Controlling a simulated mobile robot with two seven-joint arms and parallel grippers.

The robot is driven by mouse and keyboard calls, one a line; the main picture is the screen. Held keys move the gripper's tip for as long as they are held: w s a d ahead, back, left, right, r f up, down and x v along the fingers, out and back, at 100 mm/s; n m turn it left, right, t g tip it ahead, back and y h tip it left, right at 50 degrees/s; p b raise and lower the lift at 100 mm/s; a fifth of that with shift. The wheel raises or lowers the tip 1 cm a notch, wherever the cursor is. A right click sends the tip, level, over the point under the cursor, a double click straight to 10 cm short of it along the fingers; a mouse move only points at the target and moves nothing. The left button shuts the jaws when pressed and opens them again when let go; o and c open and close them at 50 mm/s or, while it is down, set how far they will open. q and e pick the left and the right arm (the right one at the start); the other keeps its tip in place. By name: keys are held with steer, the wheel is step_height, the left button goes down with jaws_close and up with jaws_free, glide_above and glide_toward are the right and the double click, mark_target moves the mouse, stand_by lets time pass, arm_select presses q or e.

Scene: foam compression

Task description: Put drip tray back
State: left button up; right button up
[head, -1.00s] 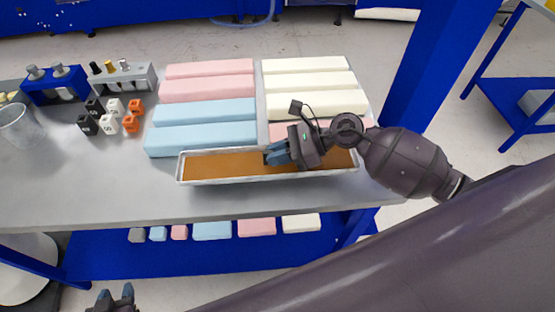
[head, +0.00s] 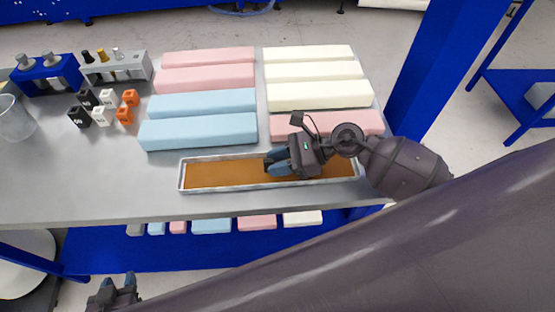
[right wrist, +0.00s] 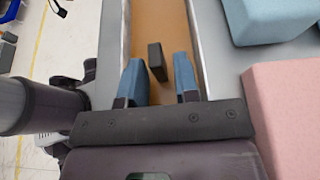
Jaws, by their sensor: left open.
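The drip tray (head: 222,190) is a long, shallow metal tray with a brown inside. It lies lengthwise near the front edge of the table, in front of the foam blocks. My right gripper (head: 268,160) is over the middle of the tray, pointing left in the head view. In the right wrist view its blue fingers (right wrist: 161,75) are apart, with a small dark upright piece (right wrist: 157,62) of the tray between them. A narrow gap shows beside that piece. My left gripper (head: 122,281) is open and empty at the bottom left, below the table front.
Blue (head: 200,131), pink (head: 205,78) and cream (head: 318,95) foam blocks lie behind the tray. Small numbered cubes (head: 107,98), a clear cup (head: 14,120) and two holders (head: 118,67) stand on the left. The table left of the tray is clear (head: 90,180).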

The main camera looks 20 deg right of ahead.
steer(key=shift+o, duration=0.6)
steer(key=shift+r, duration=0.2)
steer(key=b+v, duration=0.1)
steer(key=v, duration=0.9)
steer(key=shift+s+d, duration=0.15)
steer(key=shift+d, duration=0.25)
steer(key=shift+s+d+r, duration=0.15)
steer(key=shift+d+r, duration=0.2)
steer(key=shift+d, duration=0.1)
